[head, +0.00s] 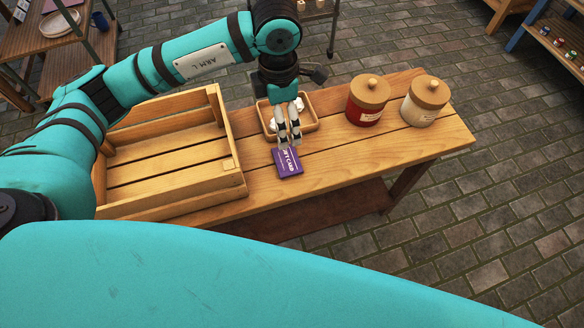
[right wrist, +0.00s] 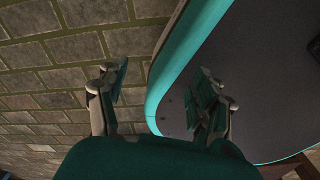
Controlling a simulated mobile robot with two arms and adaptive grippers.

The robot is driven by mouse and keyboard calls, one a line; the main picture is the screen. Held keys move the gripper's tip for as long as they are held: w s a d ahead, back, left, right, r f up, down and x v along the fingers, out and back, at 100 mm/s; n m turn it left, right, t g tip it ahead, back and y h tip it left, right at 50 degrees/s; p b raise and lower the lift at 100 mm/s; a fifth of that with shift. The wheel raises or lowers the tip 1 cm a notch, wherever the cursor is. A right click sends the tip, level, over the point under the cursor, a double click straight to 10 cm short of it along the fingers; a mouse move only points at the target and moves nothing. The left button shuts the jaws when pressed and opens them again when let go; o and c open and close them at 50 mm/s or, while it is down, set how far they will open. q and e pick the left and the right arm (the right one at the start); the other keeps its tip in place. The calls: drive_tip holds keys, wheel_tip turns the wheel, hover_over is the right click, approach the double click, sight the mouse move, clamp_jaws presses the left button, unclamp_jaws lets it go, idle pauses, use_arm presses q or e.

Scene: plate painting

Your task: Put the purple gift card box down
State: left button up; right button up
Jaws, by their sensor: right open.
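The purple gift card box (head: 288,164) is in the head view, over the front part of the wooden table (head: 345,165), with its lettered face showing. My left gripper (head: 290,146) comes down from above, its fingers close together at the box's far edge and shut on it. I cannot tell whether the box's underside touches the table. My right gripper (right wrist: 160,92) is open and empty in the right wrist view, over the floor and beside a teal-edged dark surface. It does not show in the head view.
A slatted wooden crate (head: 240,187) stands left of the box. Behind the gripper is a small tray (head: 312,127) with white items. A red jar (head: 366,112) and a cream jar (head: 422,112) with wooden lids stand to the right. The table right of the box is clear.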

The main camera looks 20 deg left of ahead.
use_arm(q)
wheel_tip(320, 180, down, 7)
hover_over(287, 160)
drive_tip(key=f, duration=0.4)
drive_tip(key=shift+s+a+f+p, duration=0.25)
drive_tip(key=shift+f+p, duration=0.15)
drive_tip(key=shift+f, duration=0.55)
drive_tip(key=f, duration=0.3)
drive_tip(key=shift+w+d+f+p, duration=0.25)
drive_tip(key=shift+f+p, duration=0.05)
drive_tip(key=shift+f, duration=0.4)
use_arm(e)
drive_tip(key=w, duration=0.1)
drive_tip(key=w+d+r, duration=0.1)
drive_tip(key=shift+w+r, duration=0.2)
drive_tip(key=shift+w, duration=0.2)
use_arm(q)
drive_tip(key=c, duration=0.9)
drive_tip(key=shift+o, duration=0.2)
use_arm(e)
drive_tip(key=shift+d, duration=0.2)
